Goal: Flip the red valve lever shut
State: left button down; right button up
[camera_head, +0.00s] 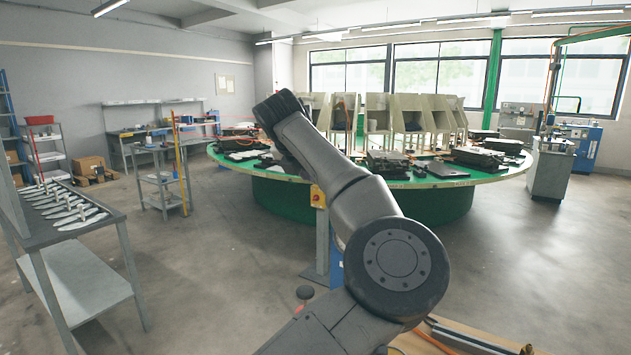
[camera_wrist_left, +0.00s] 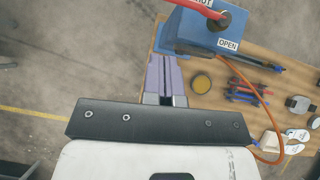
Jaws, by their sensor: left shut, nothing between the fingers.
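The red valve lever (camera_wrist_left: 194,8) shows at the top edge of the left wrist view, its far end cut off. It runs up and left from a round pivot on a blue valve box (camera_wrist_left: 195,32). A partly hidden label by the lever reads "...UT"; another label (camera_wrist_left: 228,45) reads "OPEN". My left gripper (camera_wrist_left: 165,62) is shut and empty, its two fingers together. In the picture its tips lie below and left of the blue box; I see no contact with the lever. My right gripper is in neither view.
In the head view, my arm crosses before the round green carousel (camera_head: 490,178). A grey shelf (camera_head: 85,285) with insoles stands left.

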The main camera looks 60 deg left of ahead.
pick_arm(q)
jog(key=v, duration=0.4)
jog(key=shift+s+r+p, duration=0.2)
jog(key=shift+p, duration=0.2)
dwell(0.4)
